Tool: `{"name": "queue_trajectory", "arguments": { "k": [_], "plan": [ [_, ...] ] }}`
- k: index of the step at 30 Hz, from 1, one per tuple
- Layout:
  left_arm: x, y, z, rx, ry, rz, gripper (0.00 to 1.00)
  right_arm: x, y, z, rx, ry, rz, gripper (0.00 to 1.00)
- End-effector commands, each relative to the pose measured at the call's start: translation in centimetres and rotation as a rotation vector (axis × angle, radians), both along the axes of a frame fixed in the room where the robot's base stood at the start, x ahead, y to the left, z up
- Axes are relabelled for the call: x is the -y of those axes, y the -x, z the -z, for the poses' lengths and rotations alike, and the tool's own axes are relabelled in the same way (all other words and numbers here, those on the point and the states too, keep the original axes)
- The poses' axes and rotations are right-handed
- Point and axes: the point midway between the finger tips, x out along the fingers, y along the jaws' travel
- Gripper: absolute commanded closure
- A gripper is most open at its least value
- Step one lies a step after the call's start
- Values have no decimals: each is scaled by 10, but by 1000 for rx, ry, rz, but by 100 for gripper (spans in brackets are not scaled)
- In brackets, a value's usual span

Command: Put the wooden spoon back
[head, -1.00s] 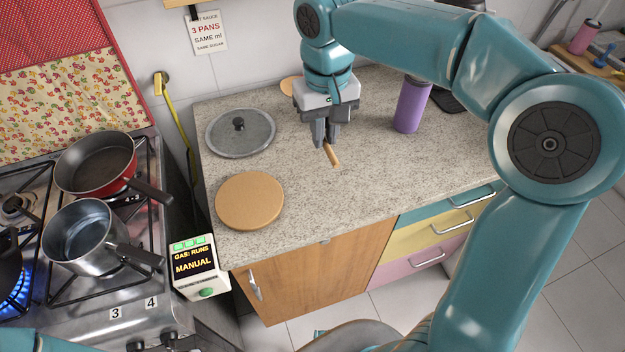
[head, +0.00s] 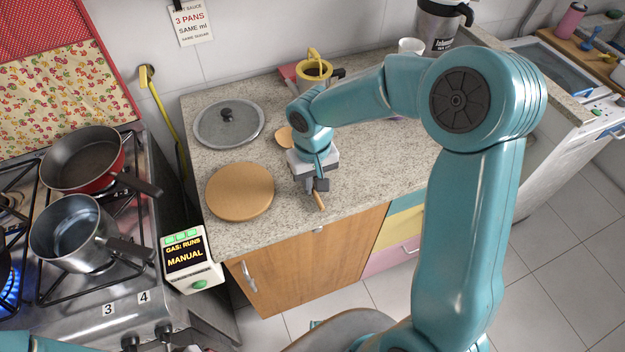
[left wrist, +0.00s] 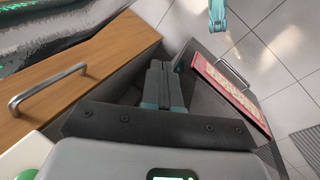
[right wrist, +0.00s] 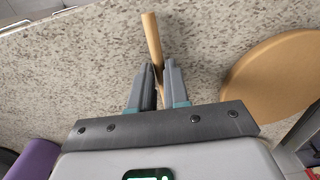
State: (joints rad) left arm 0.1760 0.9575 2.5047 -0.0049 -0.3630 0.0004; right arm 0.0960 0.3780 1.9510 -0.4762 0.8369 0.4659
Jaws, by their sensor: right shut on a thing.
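The wooden spoon (head: 319,201) is in my right gripper (head: 316,185), which is shut on its handle above the front part of the speckled counter. The spoon's pale bowl (head: 284,138) shows behind the gripper; its middle is hidden by the gripper. In the right wrist view the handle (right wrist: 152,38) sticks out past the closed fingers (right wrist: 158,80). I cannot tell whether the spoon touches the counter. My left gripper (left wrist: 164,85) shows in the left wrist view, its fingers together and empty, low near the cabinet front.
A round wooden board (head: 240,191) lies left of my right gripper, with a grey lid (head: 229,125) behind it. A yellow pot (head: 313,72) and a white cup (head: 411,46) stand at the back. The stove with a red pan (head: 84,160) and a steel pot (head: 72,235) is at left.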

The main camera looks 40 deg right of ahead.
Motion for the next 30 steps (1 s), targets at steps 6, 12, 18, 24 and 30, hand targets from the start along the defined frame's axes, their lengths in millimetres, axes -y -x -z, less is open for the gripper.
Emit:
{"name": "queue_trajectory", "arguments": {
  "k": [6, 12, 18, 24, 30],
  "plan": [
    [0, 0, 0, 0, 0, 0, 100, 0, 0, 0, 1, 0, 0, 100],
    [0, 0, 2, 0, 0, 0, 100, 0, 0, 2, 1, 0, 0, 59],
    [0, 0, 2, 0, 0, 0, 100, 0, 0, 2, 1, 0, 0, 59],
    [0, 0, 1, 0, 0, 0, 100, 0, -1, -5, 5, 1, 0, 59],
    [0, 0, 8, 0, 0, 0, 100, 1, -4, -50, 9, 1, 1, 59]
  ]
}}
